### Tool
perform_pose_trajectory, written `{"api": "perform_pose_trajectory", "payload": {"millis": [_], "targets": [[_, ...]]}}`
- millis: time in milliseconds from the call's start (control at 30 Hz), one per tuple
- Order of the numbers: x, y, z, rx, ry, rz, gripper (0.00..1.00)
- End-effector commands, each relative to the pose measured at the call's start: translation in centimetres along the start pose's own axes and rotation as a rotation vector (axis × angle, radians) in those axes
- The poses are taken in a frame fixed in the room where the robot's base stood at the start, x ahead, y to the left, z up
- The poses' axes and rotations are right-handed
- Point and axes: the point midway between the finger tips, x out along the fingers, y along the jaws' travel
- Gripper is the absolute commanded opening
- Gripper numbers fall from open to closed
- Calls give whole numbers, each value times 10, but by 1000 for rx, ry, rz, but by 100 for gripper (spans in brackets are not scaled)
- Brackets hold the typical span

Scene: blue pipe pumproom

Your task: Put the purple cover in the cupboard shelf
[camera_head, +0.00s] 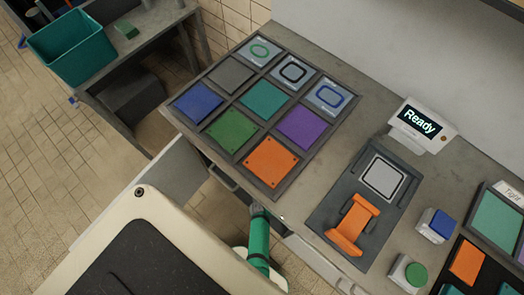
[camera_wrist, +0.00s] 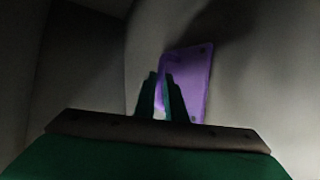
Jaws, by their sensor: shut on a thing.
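In the wrist view a flat purple cover (camera_wrist: 196,82) with small holes at its corners stands roughly upright. My gripper (camera_wrist: 159,78) is shut on its left part, with the green fingers at its edge. Pale and dark walls surround the cover closely in a dim, enclosed space, which looks like the inside of the cupboard. I cannot tell whether the cover touches a shelf or wall. In the head view the gripper and this cover are hidden below the bench edge. A purple square (camera_head: 303,128) also lies in the tile board there.
The tile board (camera_head: 213,154) holds several coloured squares on the grey bench. A fixture (camera_head: 323,214) with an orange clamp (camera_head: 352,224) stands beside a "Ready" display (camera_head: 421,122). Blue and green buttons are at right. A grey panel (camera_head: 182,172) juts from the bench front. A teal bin (camera_head: 72,48) stands far left.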

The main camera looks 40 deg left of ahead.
Motion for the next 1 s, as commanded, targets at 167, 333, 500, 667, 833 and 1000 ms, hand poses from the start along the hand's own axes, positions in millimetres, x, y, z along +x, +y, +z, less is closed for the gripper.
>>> {"api": "perform_pose_trajectory", "payload": {"millis": [167, 333, 500, 667, 833, 1000], "targets": [[0, 1, 0, 0, 0, 3, 0], [1, -1, -1, 0, 1, 0, 29], [1, -1, -1, 0, 1, 0, 29], [0, 0, -1, -1, 1, 1, 29], [-10, 0, -1, -2, 2, 1, 29], [-37, -1, -1, -3, 3, 0, 29]]}}
